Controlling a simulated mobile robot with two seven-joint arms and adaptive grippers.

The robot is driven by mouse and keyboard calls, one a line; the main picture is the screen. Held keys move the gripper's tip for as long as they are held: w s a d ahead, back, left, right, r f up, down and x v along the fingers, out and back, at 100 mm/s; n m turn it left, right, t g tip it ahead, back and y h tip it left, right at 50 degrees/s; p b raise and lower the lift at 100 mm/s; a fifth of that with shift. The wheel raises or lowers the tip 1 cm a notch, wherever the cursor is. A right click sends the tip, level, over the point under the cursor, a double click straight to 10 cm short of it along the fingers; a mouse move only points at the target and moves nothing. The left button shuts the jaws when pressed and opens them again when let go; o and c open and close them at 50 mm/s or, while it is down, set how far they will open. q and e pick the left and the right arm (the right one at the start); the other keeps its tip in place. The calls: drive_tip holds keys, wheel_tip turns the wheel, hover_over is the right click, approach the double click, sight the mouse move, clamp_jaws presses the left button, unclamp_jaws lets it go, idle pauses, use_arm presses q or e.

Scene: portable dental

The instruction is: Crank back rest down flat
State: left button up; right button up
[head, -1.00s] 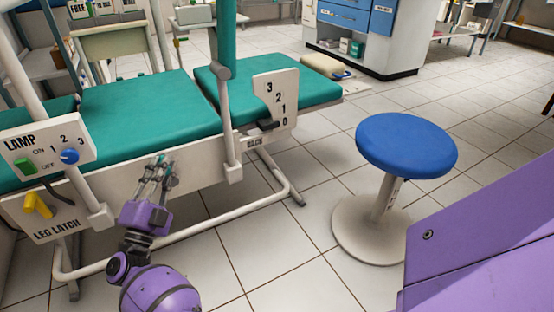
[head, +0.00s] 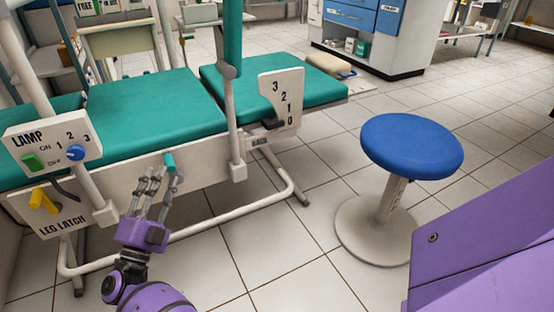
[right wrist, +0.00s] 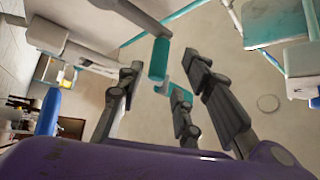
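The treatment couch (head: 150,110) has teal pads on a white frame. A short teal crank handle (head: 169,162) sticks out at the couch's near side. My right gripper (head: 160,178) is just below and in front of it, fingers spread and pointing up at it. In the right wrist view, the teal handle (right wrist: 159,58) on its grey arm is ahead between my open fingers (right wrist: 168,85); I cannot tell whether they touch. A white scale plate (head: 282,97) marked 3 to 0 has a dark pointer near 0. My left gripper is not in view.
A lamp switch panel (head: 50,143) and a yellow leg latch lever (head: 42,199) are left of the gripper. A white post (head: 233,120) stands to its right. A blue stool (head: 411,145) stands farther right. Open tiled floor lies between couch and stool.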

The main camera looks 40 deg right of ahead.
drive_tip(key=v, duration=0.7)
idle(0.3)
